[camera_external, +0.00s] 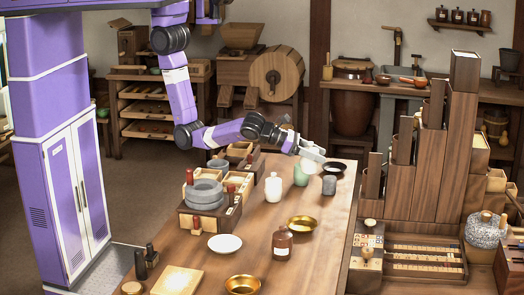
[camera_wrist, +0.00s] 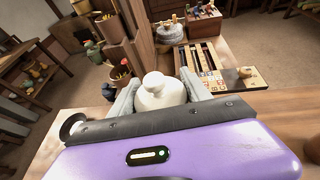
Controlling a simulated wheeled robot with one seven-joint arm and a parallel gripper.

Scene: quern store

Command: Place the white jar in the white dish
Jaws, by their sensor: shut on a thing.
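My gripper (camera_external: 314,154) is low over the far end of the wooden table. In the wrist view it is shut on a white jar (camera_wrist: 162,94) with a round knob on top, held upright between the two grey fingers. In the external view the jar (camera_external: 310,168) shows only as a pale shape under my gripper, partly hidden by a pale green vessel; I cannot tell whether it touches the table. The white dish (camera_external: 225,243) lies flat and empty near the table's left edge, well apart from my gripper.
Around my gripper stand the green vessel (camera_external: 300,176), a grey cup (camera_external: 329,185), a black bowl (camera_external: 337,167) and a white bottle (camera_external: 273,188). A brown bottle (camera_external: 282,243), brass bowls (camera_external: 302,223) and a stone quern (camera_external: 204,193) stand nearer the dish. Stepped wooden boxes (camera_external: 448,150) rise at right.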

